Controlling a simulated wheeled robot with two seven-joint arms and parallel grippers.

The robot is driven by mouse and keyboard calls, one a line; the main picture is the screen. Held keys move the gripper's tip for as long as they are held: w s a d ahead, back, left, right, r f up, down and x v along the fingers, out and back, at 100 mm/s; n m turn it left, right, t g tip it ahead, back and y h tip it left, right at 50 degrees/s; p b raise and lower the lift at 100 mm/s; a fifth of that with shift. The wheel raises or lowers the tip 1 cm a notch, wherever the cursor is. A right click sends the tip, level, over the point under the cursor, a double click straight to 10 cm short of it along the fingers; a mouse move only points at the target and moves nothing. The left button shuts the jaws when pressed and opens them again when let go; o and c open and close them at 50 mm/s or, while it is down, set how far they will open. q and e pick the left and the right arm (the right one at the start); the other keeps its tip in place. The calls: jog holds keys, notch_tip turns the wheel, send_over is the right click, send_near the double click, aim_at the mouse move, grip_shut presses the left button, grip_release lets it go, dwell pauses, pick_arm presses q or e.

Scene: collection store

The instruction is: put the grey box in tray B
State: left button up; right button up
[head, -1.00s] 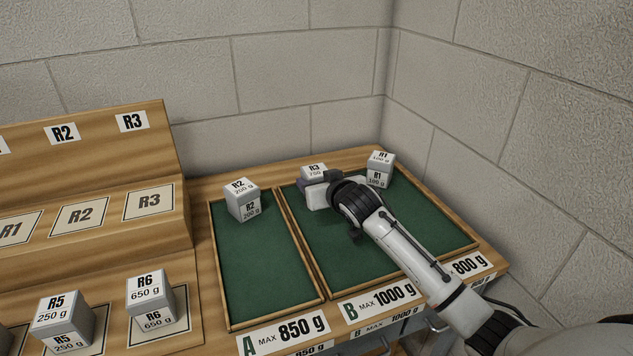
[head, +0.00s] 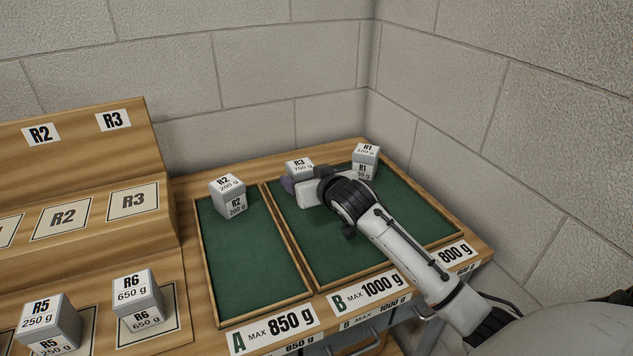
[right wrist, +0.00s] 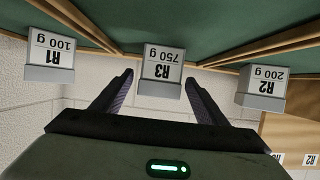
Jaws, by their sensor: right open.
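Every box in view is grey. The grey box R3, 750 g (head: 298,167), stands upright at the back of tray B (head: 335,245). In the right wrist view, where it appears upside down, R3 (right wrist: 161,66) is between the tips of my right gripper (right wrist: 159,78). The fingers are apart, with a gap showing on each side of the box. In the head view my right gripper (head: 303,181) hides the lower part of R3 and part of tray B. My left gripper is out of view.
Box R2 (head: 230,196) stands in tray A (head: 250,262). Box R1 (head: 366,161) stands back right, past a divider (right wrist: 95,32) in the wrist view. Boxes R5 (head: 48,325) and R6 (head: 138,300) stand on the wooden stand at left. Walls close off the back and right.

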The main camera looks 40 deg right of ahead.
jog(key=v, duration=0.9)
jog(key=shift+s+a, duration=0.1)
